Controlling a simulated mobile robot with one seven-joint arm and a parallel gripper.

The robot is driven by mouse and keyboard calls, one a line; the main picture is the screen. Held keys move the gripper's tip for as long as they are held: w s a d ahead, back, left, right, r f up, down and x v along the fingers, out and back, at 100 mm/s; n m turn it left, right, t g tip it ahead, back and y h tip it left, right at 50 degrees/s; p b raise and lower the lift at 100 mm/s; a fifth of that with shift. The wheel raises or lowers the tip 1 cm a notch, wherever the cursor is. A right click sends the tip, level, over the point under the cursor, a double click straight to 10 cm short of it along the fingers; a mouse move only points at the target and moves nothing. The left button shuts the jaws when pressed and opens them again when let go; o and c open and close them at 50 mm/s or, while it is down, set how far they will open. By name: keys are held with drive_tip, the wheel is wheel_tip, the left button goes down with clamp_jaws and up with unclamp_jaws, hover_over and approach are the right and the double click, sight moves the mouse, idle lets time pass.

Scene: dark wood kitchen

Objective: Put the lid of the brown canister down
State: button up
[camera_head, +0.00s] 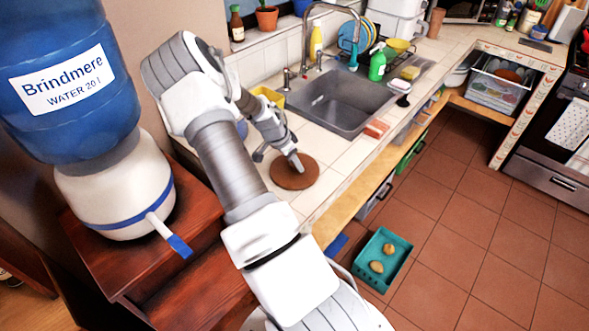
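A round brown disc (295,173), which looks like the canister's lid, shows flat side up at the counter's front edge, left of the sink. I cannot tell whether it lies on the tiles or is held just above them. My gripper (287,159) is over the far left part of the disc, with one pale fingertip overlapping it in the picture. Whether the fingers touch or grip the disc is unclear at this size. No brown canister body can be made out; my arm covers part of the counter to the left.
The sink (345,103) lies just behind and right of the disc. A yellow item (268,96) and part of a blue one (241,129) are beside my arm. A red-orange block (376,128) lies near the sink's front. A teal crate (368,273) stands on the floor.

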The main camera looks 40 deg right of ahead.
clamp_jaws()
drive_tip(key=shift+r, duration=0.15)
